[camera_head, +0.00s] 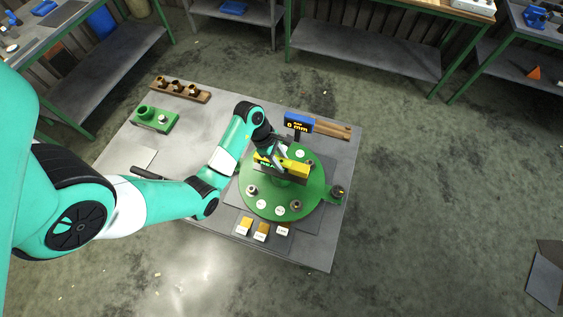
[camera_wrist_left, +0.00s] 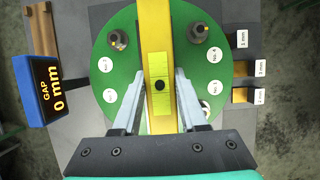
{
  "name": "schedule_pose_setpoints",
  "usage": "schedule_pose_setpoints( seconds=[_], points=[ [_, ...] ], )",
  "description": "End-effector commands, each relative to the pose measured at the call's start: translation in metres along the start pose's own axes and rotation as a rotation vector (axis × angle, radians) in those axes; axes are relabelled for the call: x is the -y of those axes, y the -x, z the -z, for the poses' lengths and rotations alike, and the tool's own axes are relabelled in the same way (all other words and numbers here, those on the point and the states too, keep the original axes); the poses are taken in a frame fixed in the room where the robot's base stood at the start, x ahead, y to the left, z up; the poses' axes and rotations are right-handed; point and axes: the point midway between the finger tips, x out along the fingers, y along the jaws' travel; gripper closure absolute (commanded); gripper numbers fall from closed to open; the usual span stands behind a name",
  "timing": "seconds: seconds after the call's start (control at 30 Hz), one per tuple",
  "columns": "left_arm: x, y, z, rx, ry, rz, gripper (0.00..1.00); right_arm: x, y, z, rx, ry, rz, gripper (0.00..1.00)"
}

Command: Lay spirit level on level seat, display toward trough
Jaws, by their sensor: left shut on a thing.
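The spirit level is a yellow bar (camera_wrist_left: 159,70) with a pale yellow-green vial panel and a dark dot in the middle. My left gripper (camera_wrist_left: 160,105) is shut on it, one finger on each side. In the head view the yellow level (camera_head: 294,166) lies over the middle of the round green disc (camera_head: 262,199). The level seat is hidden under the level and gripper, so I cannot tell whether the level touches it. My right gripper does not show.
A blue gap display (camera_head: 298,122) reading 0 mm stands behind the disc. Bolts and white labels sit on the disc. Gauge blocks (camera_head: 262,231) lie in front. A green fixture (camera_head: 155,119) and a wooden rack (camera_head: 180,90) stand at the table's back left.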

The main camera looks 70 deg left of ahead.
Motion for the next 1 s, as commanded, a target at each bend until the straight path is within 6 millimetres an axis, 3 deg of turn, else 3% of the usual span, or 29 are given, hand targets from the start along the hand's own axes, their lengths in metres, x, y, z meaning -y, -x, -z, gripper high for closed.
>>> schedule_pose_setpoints(
  seconds=[0.23,0.6,0.63,0.7,0.77,1.0],
  points=[
    [-0.004,-0.031,0.013,-0.001,0.001,0.0,1.0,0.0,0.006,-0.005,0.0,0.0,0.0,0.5],
    [-0.004,-0.036,0.015,-0.001,0.0,-0.001,1.0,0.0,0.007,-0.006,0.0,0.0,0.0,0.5],
    [-0.004,-0.035,0.015,-0.001,0.0,-0.001,0.52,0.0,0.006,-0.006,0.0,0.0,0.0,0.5],
    [-0.004,-0.035,0.015,-0.001,0.0,-0.001,0.4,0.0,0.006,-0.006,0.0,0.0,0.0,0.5],
    [-0.004,-0.035,0.015,-0.001,0.0,-0.001,0.29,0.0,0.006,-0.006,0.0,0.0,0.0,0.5],
    [-0.004,-0.035,0.015,-0.001,0.0,-0.001,0.28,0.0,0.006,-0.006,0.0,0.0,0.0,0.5]
  ],
)
